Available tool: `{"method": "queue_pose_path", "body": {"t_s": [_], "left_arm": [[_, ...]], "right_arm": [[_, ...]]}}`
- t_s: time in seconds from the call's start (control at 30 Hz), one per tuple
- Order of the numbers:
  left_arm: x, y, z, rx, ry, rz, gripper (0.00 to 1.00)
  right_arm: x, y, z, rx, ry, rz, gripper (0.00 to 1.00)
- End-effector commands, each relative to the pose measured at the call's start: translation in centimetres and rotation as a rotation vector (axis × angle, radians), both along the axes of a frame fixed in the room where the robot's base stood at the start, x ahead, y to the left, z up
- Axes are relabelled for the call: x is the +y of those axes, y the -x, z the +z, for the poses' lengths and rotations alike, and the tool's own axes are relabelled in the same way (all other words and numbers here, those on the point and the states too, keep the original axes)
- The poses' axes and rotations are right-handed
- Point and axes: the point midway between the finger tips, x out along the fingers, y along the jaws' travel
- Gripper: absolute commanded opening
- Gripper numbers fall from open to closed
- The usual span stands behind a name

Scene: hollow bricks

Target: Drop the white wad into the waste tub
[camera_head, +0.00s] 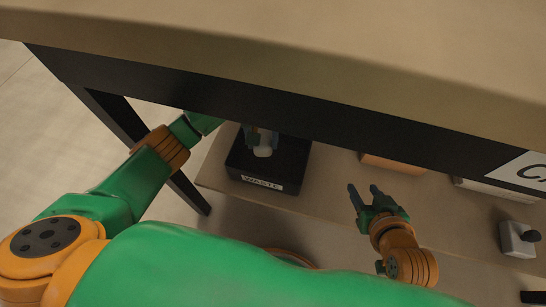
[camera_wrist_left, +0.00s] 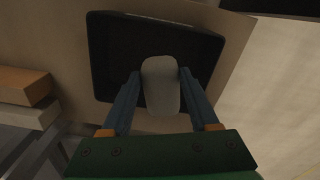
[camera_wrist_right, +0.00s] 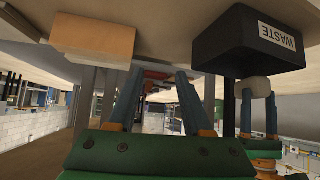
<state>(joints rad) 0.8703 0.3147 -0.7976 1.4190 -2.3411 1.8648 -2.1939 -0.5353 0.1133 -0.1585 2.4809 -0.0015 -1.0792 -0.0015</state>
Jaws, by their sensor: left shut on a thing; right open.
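The white wad (camera_head: 263,151) is a small pale rounded lump between the fingertips of my left gripper (camera_head: 262,139). In the left wrist view the fingers grip the wad (camera_wrist_left: 160,86) from both sides. The black waste tub (camera_head: 293,163) with a white WASTE label stands on the low board. In the head and left wrist views the wad overlaps the tub (camera_wrist_left: 108,55). In the right wrist view, which looks upside down, the wad (camera_wrist_right: 254,88) is clear of the tub (camera_wrist_right: 222,48), on its upper side. My right gripper (camera_head: 363,188) is open and empty, right of the tub.
A tabletop (camera_head: 300,40) with a dark edge beam (camera_head: 230,103) hangs over the low board (camera_head: 330,180). An orange-brown block (camera_head: 393,163), a white block (camera_head: 495,190) and a white object with a dark knob (camera_head: 517,240) sit right of the tub.

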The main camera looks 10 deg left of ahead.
Motion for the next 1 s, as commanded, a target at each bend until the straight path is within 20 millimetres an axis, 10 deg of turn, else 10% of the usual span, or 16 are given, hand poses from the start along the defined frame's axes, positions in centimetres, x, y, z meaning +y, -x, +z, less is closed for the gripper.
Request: {"method": "queue_pose_path", "body": {"t_s": [0.5, 1.0], "left_arm": [[0.0, 0.0, -2.2, 0.0, 0.001, 0.0, 0.09], [0.0, 0.0, -3.9, -0.001, 0.001, -0.001, 0.09]], "right_arm": [[2.3, -5.1, 9.1, -0.542, -0.106, 0.038, 0.5], [3.5, -4.3, 18.9, -1.053, -0.22, 0.078, 0.5]]}}
